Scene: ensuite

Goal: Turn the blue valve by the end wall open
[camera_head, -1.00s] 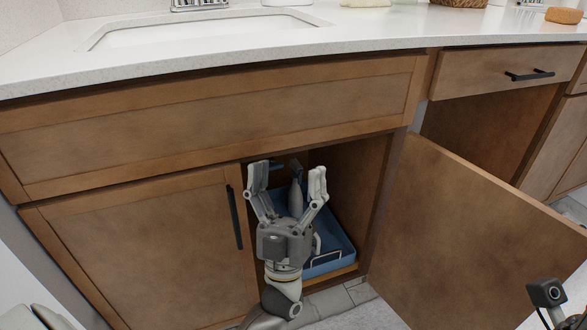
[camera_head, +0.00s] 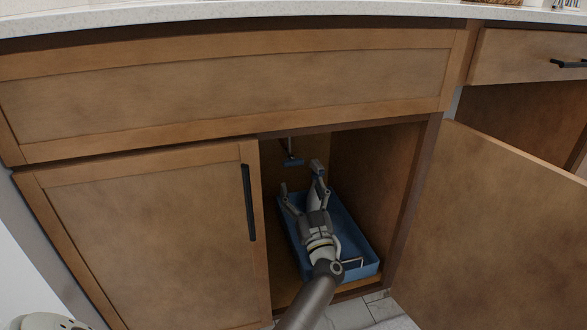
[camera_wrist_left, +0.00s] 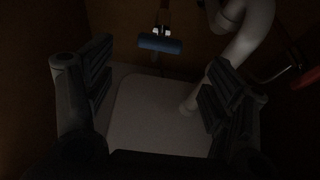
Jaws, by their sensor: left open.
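The blue valve handle (camera_head: 292,162) shows inside the open cabinet under the sink, near the upper left of the opening. In the left wrist view the blue handle (camera_wrist_left: 160,45) lies crosswise at the top, between and beyond the fingers, with a small metal fitting above it. My left gripper (camera_head: 302,178) is inside the cabinet, open and empty, its fingers pointing inward just below the valve. It appears apart from the handle. In the left wrist view its two fingers (camera_wrist_left: 157,85) stand wide apart. My right gripper is not in view.
A blue bin (camera_head: 350,226) stands on the cabinet floor under my left arm. The open door (camera_head: 510,220) is at right, the closed door (camera_head: 150,240) at left. The wrist view shows a white pipe (camera_wrist_left: 248,38) and a red part (camera_wrist_left: 306,77) at right.

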